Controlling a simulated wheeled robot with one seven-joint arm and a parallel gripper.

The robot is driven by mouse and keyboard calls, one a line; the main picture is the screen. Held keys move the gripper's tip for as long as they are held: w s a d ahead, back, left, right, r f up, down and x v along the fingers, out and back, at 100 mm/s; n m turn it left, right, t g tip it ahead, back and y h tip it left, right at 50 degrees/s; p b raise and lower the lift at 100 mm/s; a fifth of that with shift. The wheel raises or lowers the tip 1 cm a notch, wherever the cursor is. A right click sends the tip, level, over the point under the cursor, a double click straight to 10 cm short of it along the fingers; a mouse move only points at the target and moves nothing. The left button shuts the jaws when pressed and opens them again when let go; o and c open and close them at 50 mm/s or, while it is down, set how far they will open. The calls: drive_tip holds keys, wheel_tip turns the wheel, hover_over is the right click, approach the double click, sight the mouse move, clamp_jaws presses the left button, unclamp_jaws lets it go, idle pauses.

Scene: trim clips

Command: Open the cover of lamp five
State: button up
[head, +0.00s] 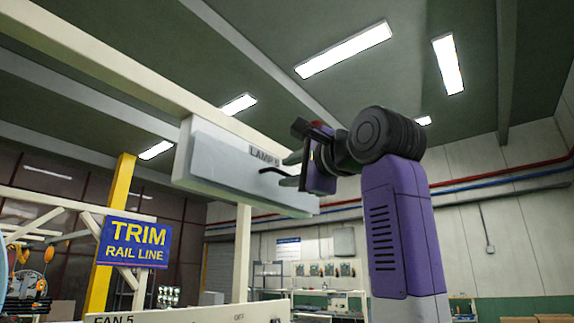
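The lamp five unit is a long pale box high up left of centre in the head view. Its light grey cover (225,165) faces me and carries a label (265,153) that reads as LAMP 5, partly hidden by my gripper. A dark curved handle (271,170) sticks out from the cover near its right part. My gripper (289,171) comes in from the right, with its two grey fingers apart, one above and one below the level of the handle's end. Whether the fingers touch the handle cannot be told. The cover appears to lie flat against its housing.
A cream beam (100,55) runs above the lamp box, and a post (242,255) stands below it. A panel marked FAN 5 (190,315) is at the bottom. A blue TRIM RAIL LINE sign (135,243) hangs at left by a yellow column (110,230). The space left of my arm below the box looks open.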

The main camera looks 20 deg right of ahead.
drive_tip(key=shift+w+a+r, duration=0.1)
drive_tip(key=shift+w, duration=0.65)
clamp_jaws()
idle(0.9)
